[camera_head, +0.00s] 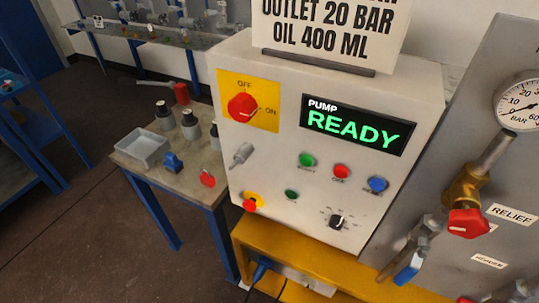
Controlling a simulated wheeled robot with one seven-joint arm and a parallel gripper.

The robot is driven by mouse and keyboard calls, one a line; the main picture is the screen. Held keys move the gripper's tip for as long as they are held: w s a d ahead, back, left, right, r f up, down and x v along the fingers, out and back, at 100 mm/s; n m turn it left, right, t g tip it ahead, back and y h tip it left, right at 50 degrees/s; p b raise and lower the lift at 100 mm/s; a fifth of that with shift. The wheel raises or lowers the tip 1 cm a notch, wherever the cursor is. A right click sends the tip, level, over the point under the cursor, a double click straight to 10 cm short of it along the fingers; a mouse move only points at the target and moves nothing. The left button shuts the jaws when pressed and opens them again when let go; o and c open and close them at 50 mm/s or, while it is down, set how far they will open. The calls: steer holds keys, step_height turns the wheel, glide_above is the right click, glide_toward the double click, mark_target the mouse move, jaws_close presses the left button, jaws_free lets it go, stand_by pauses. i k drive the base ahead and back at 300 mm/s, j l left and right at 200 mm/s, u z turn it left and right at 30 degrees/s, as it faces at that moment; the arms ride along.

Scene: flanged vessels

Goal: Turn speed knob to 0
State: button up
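The likely speed knob (337,222) is a small black knob with a light mark, low on the right of the white control box (285,170). Small markings surround it, too small to read, so I cannot tell its setting. My gripper is not in view.
The box front also bears a red rotary switch (242,107), green (306,160), red (341,171) and blue (377,184) buttons, and a red emergency stop (251,205). A red-handled relief valve (467,222) juts out at right. A cluttered table (186,187) stands left.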

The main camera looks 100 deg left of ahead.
mark_target(336, 221)
steer(key=u, duration=2.8)
